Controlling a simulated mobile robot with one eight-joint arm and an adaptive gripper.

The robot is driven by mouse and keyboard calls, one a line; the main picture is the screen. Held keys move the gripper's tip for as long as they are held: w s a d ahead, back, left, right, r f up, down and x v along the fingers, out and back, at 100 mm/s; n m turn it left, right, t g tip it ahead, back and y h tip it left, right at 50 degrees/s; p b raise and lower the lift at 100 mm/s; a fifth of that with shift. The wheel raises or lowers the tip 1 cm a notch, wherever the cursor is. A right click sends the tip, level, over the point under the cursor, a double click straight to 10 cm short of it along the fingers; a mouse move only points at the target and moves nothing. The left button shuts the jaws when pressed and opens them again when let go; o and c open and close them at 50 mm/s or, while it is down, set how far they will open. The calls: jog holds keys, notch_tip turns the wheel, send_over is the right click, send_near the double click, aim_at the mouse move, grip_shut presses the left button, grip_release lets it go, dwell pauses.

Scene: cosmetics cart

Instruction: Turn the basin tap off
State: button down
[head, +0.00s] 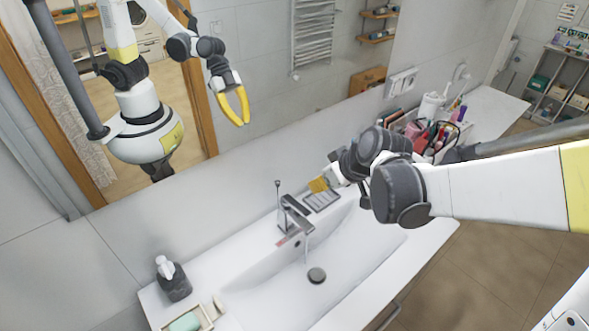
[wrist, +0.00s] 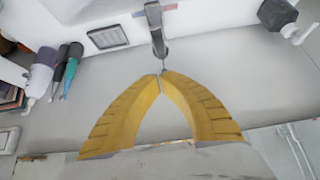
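The basin tap (head: 296,215) is a grey metal mixer at the back of the white basin (head: 345,262). A faint pale stream seems to run from its spout towards the round drain (head: 317,275). A thin upright rod with a small knob (head: 278,190) stands behind the tap. My gripper's yellow fingers (head: 318,184) are above and right of the tap, partly hidden by my wrist. In the wrist view the fingers (wrist: 161,74) meet at their tips, with nothing visible held between them. The tap (wrist: 155,28) shows just beyond the tips; contact cannot be told.
A dark soap dispenser (head: 173,279) and a soap tray (head: 188,321) stand at the left end of the counter. A grey slotted dish (head: 321,201) lies right of the tap. Cosmetics (head: 436,134) crowd the right end. The mirror (head: 265,70) rises behind the counter.

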notch_tip(320, 180, down, 2)
jog(key=b, duration=0.2)
send_over(307, 209)
notch_tip(307, 209, down, 5)
jog(key=shift+s+r, duration=0.1)
notch_tip(307, 209, down, 4)
jog(key=shift+d+r, duration=0.1)
jog(key=shift+r, duration=0.15)
jog(key=shift+s+f, duration=0.1)
jog(key=shift+f, duration=0.4)
jog(key=shift+s+d+f+b, duration=0.15)
jog(key=shift+f+b, duration=0.55)
jog(key=shift+b, duration=0.5)
